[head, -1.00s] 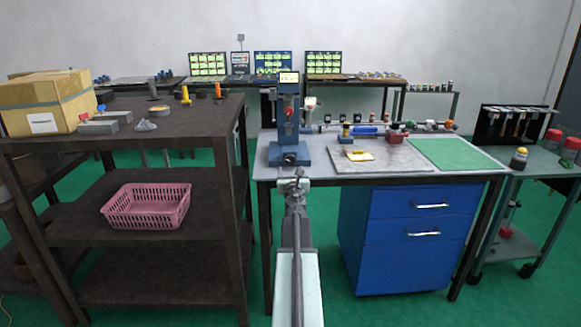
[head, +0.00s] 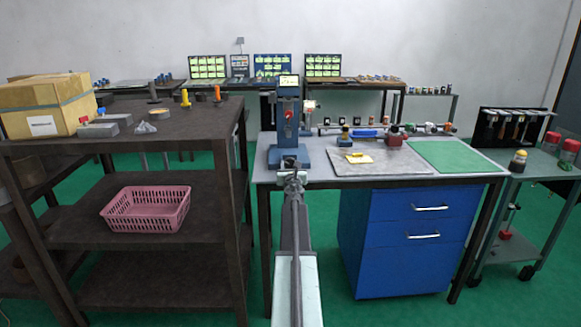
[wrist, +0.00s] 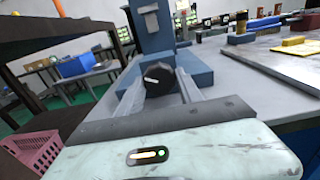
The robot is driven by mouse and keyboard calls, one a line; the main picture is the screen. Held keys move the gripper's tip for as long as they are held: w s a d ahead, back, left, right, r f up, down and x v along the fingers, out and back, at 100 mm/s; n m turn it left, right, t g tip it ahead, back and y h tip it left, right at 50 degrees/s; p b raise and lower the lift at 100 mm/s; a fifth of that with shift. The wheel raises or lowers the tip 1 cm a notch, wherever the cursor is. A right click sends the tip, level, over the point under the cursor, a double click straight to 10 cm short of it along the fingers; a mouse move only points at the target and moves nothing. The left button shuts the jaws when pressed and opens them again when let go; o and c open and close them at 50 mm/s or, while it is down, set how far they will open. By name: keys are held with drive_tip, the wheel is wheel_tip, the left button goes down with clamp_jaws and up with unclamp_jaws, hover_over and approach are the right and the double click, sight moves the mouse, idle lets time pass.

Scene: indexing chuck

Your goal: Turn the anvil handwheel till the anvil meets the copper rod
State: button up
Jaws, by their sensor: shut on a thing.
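The blue bench machine (head: 289,112) stands at the near left corner of the grey workbench. Its handwheel, a black knob with a white index line (wrist: 159,76), shows in the wrist view low on the front of the blue base. My gripper (wrist: 163,86) is shut on this knob, one finger on each side of it. In the head view my gripper (head: 291,176) is at the front of the machine and hides the knob. A grey T-shaped part (wrist: 149,18) sits above on the blue column. I cannot make out the copper rod or its gap to the anvil.
The workbench carries a grey mat (head: 385,160) with a yellow item and a green mat (head: 455,155). A dark shelf (head: 170,110) with a pink basket (head: 146,208) stands left. Blue drawers (head: 410,240) are under the bench. Green floor lies between shelf and bench.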

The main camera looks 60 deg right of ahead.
drive_tip(key=shift+a+f, duration=0.1)
drive_tip(key=shift+a, duration=0.1)
idle(0.4)
drive_tip(key=shift+m, duration=0.6)
drive_tip(key=m, duration=0.2)
drive_tip(key=shift+m, duration=0.4)
drive_tip(key=m, duration=0.6)
drive_tip(key=shift+w+a+m, duration=0.1)
drive_tip(key=shift+m, duration=0.3)
drive_tip(key=o, duration=1.4)
drive_tip(key=shift+c, duration=0.2)
